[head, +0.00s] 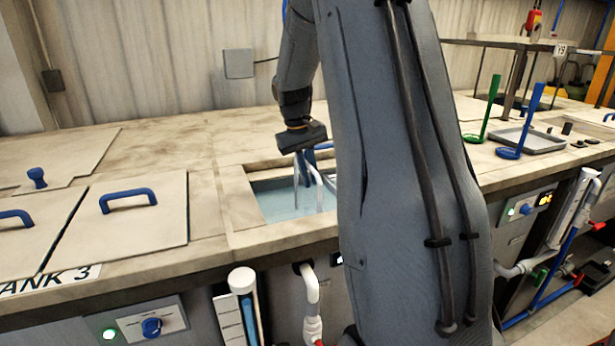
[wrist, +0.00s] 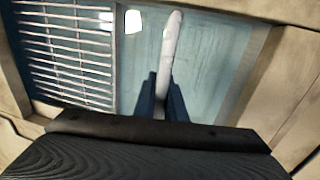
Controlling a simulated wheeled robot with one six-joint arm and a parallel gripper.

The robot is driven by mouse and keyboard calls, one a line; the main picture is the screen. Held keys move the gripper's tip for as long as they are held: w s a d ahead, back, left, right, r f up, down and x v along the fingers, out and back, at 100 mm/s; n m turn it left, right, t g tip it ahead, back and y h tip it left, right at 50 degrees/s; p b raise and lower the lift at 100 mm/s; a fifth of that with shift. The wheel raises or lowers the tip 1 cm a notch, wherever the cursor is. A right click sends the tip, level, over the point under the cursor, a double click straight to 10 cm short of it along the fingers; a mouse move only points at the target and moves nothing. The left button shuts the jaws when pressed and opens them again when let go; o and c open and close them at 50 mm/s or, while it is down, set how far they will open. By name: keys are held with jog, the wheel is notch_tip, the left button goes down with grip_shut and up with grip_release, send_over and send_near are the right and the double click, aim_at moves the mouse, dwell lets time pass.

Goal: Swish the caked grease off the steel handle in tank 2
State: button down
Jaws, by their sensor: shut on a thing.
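My gripper (head: 309,160) reaches down over an open tank (head: 240,205) with pale blue liquid. In the wrist view my two dark blue fingers (wrist: 163,100) are shut on a pale, slim rod, which I take for the steel handle (wrist: 168,45). It points away from the fingers over the liquid (wrist: 205,65). In the head view thin pale parts hang at the fingers, but my arm covers part of them. I cannot tell how deep the handle is, nor make out any grease on it. The open tank's number is not visible.
A metal grid (wrist: 65,50) fills the left of the opening in the wrist view. Left in the head view, a closed lid with a blue handle (head: 127,200) stands by the TANK 3 label (head: 48,281). Right are a grey tray (head: 530,140) and upright green (head: 488,110) and blue (head: 525,120) tools.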

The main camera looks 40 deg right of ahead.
jog(key=shift+d, duration=0.1)
jog(key=shift+p, duration=0.7)
dwell(1.2)
jog(key=shift+r, duration=0.1)
notch_tip(320, 180, up, 22)
jog(key=p, duration=0.4)
dwell(0.7)
